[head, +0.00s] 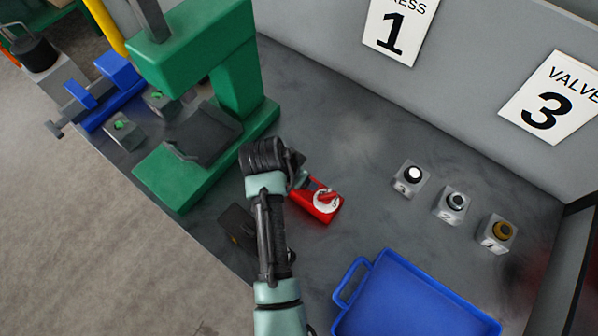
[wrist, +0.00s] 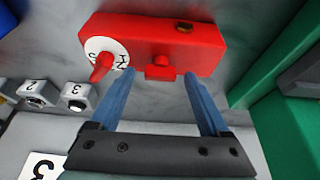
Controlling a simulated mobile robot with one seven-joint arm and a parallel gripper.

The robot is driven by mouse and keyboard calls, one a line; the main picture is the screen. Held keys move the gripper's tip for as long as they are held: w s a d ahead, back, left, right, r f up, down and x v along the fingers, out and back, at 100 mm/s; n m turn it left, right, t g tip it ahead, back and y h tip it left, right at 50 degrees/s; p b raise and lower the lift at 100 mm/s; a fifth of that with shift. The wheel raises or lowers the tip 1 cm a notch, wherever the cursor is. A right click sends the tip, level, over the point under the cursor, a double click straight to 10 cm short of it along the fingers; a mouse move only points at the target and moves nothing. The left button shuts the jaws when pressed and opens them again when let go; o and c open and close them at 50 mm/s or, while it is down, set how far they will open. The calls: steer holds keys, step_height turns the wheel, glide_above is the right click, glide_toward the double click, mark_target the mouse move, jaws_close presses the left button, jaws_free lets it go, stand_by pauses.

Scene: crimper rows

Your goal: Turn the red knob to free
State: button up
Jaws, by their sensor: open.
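A red box (head: 309,208) sits on the grey bench, just right of my gripper (head: 299,180) in the head view. On it is a white dial with a red knob (head: 326,197). In the wrist view the red box (wrist: 205,42) spans the top, with the red knob (wrist: 101,68) at its left end on the lettered white dial; the lettering is too small to read surely. My gripper (wrist: 158,74) is open, with its blue fingers either side of a small red block on the box's middle edge. The knob is outside the fingers, left of the left one.
A green press (head: 240,75) stands left of the box. A blue tray (head: 352,283) lies at the front. Three grey blocks with round buttons (head: 454,202) stand to the right. A dark block (head: 236,226) lies beside my arm. The bench behind the box is clear.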

jaws_close()
stand_by(0.4)
steer(key=shift+n+p, duration=0.35)
steer(key=shift+n, duration=0.15)
steer(key=n+y+p, duration=0.1)
steer(key=n, duration=0.1)
steer(key=n+p, duration=0.1)
steer(key=shift+d+r+n+t+y, duration=0.1)
steer(key=shift+d+n+t+y, duration=0.1)
steer(key=shift+n+t+y, duration=0.15)
steer(key=n+y+p, duration=0.1)
steer(key=n+y, duration=0.1)
steer(key=n, duration=0.2)
steer(key=shift+d+n, duration=0.1)
steer(key=shift+n, duration=0.15)
steer(key=n, duration=0.2)
steer(key=n+y, duration=0.1)
steer(key=n, duration=0.1)
steer(key=shift+w+d+n+y, duration=0.1)
steer(key=shift+n+y, duration=0.15)
steer(key=shift+n, duration=0.05)
steer(key=n+b, duration=0.1)
steer(key=n, duration=0.1)
steer(key=n+g+y, duration=0.1)
steer(key=n, duration=0.1)
steer(key=shift+g+b, duration=0.25)
steer(key=shift+b, duration=0.15)
